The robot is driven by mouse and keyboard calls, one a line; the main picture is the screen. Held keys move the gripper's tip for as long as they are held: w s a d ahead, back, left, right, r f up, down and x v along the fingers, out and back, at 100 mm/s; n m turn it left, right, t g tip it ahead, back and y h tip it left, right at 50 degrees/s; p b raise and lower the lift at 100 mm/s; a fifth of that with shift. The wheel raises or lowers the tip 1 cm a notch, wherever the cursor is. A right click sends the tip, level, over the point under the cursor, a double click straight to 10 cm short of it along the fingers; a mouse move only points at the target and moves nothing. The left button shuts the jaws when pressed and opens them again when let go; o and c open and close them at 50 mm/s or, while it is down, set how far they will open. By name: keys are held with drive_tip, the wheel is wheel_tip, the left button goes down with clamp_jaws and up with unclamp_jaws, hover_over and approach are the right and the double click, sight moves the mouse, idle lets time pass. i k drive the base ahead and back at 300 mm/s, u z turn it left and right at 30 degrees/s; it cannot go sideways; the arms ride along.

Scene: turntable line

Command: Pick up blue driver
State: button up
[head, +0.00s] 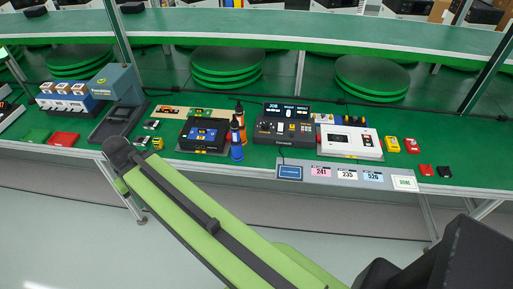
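My green arm link reaches from the bottom right up to the bench's front edge, left of the drivers. I cannot make out gripper fingers in this view.
A grey press-like machine (119,95) stands at the left. A black control unit (284,128) and a white case (350,140) are right of the drivers. A grey number strip (333,167) lies along the front edge. Green round turntables (227,66) stand behind.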

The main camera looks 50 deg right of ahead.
sight(236, 140)
drive_tip(key=u, duration=0.85)
drive_tip(key=k, duration=0.1)
drive_tip(key=z, duration=1.8)
drive_tip(key=i, duration=1.05)
drive_tip(key=z, duration=0.5)
